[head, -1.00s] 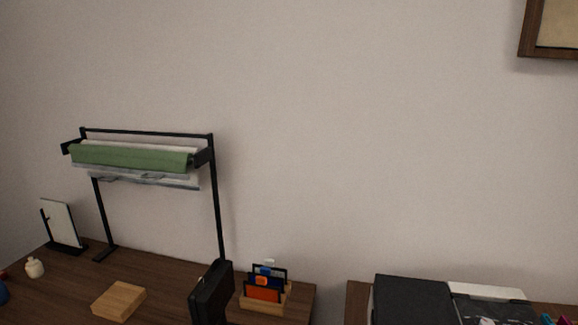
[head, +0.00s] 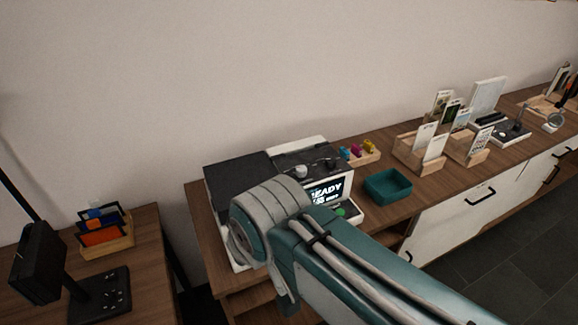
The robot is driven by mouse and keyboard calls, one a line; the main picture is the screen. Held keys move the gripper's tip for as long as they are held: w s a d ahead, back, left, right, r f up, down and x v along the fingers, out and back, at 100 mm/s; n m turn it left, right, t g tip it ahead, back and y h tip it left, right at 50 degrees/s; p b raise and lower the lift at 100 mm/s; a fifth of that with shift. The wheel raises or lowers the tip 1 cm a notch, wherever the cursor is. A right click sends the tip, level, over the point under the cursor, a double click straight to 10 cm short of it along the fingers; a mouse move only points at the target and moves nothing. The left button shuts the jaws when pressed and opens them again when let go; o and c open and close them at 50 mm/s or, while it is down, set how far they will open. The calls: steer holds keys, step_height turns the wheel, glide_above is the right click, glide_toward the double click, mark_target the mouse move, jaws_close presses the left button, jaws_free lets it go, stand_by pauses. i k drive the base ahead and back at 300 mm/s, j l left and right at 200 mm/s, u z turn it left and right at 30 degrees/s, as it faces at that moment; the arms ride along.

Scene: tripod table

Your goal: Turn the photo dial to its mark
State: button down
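A black and white printer (head: 238,181) stands on the wooden cabinet in the middle of the head view. Its lit screen (head: 327,191) reads "READY", with a second line too small to read surely. A pale round knob (head: 300,172) sits on its dark top panel above the screen, with small dark parts beside it. I cannot tell whether this knob is the photo dial, and no mark can be made out. A green button shows below the screen. My arm crosses in front of the printer and hides its lower front. My gripper's fingers are not visible.
A teal tray (head: 387,187) and a wooden holder with coloured pieces (head: 362,154) stand right of the printer. Wooden card racks (head: 420,152) are further right. A card holder (head: 105,233) and a black stand (head: 100,296) are on the left table. A gap separates the two tables.

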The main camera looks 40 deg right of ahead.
mark_target(330, 161)
steer(key=z, duration=1.25)
